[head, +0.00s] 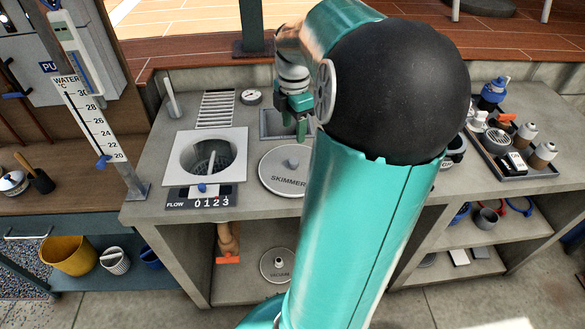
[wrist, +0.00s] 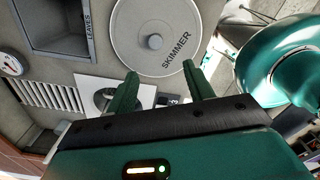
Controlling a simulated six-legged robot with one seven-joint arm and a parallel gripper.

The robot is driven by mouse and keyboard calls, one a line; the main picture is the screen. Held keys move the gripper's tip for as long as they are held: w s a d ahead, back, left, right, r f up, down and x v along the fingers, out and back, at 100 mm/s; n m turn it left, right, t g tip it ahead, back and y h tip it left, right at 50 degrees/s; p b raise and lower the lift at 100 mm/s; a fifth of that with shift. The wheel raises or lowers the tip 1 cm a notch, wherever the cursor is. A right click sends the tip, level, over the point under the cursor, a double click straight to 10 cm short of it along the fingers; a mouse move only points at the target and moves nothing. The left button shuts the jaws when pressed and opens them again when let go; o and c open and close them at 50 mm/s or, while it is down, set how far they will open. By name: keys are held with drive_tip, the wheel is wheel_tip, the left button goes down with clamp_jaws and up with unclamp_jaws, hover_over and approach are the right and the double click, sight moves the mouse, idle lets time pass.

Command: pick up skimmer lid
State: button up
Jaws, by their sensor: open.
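The skimmer lid (head: 284,172) is a round light-grey disc with a small knob and the word SKIMMER near its rim. It lies on the grey counter, and my arm hides its right side in the head view. In the wrist view the skimmer lid (wrist: 157,20) is at the top middle, with its knob near its centre. My gripper (head: 302,130) hangs above the counter just behind the lid. In the wrist view my gripper (wrist: 160,88) has its two green fingers apart, with nothing between them. The fingertips appear near the lid's edge; their height above it is unclear.
A recessed LEAVES bin (wrist: 66,42) is beside the lid. A gauge (head: 251,97) and a dark tray (head: 545,170) of small items are on the counter.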

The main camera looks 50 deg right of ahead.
hover_over(294, 160)
drive_tip(key=f, duration=0.5)
drive_tip(key=a+f, duration=0.1)
drive_tip(key=f, duration=0.2)
drive_tip(key=shift+s, duration=0.2)
drive_tip(key=shift+w+d+f, duration=0.1)
drive_tip(key=shift+d+f, duration=0.1)
drive_tip(key=shift+f, duration=1.05)
drive_tip(key=shift+w+d+f, duration=0.1)
drive_tip(key=shift+d+f, duration=0.1)
drive_tip(key=shift+f, duration=1.05)
clamp_jaws()
